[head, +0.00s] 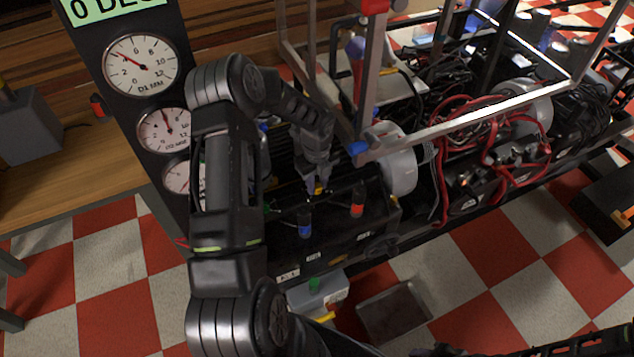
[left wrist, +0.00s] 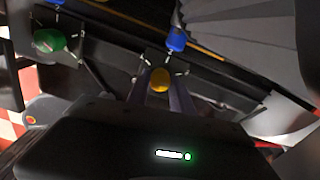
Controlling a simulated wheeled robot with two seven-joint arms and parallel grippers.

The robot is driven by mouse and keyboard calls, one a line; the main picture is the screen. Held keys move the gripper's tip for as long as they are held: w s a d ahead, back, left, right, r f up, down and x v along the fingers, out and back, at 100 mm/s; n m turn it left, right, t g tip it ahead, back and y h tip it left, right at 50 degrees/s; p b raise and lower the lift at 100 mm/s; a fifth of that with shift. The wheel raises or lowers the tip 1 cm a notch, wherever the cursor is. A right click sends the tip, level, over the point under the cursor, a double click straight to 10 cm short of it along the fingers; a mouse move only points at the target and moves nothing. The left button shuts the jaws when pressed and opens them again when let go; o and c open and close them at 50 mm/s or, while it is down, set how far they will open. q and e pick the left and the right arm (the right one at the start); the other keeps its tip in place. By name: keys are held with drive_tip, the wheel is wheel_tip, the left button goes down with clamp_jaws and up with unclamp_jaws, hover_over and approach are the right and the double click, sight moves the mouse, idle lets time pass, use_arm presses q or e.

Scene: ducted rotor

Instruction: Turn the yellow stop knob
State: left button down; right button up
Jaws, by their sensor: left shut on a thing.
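The yellow knob (left wrist: 160,80) shows in the left wrist view between the two fingers of my left gripper (left wrist: 163,97). The gripper is shut on it, with a finger on each side. In the head view my left gripper (head: 316,192) reaches down to the dark control box (head: 340,232), and only a bit of yellow shows at its fingertips. My right gripper cannot be made out in either view.
Near the gripper stand a blue knob (head: 304,226), a red knob (head: 357,200) and a green knob (left wrist: 49,41). Gauges (head: 140,65) are on a dark panel at the left. A metal frame (head: 372,80) with red cables (head: 490,140) behind it rises to the right.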

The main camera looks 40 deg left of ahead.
sight(317, 186)
idle(0.3)
use_arm(q)
drive_tip(key=c, duration=1.1)
unclamp_jaws()
drive_tip(key=shift+r+p, duration=0.45)
drive_tip(key=shift+r, duration=3.45)
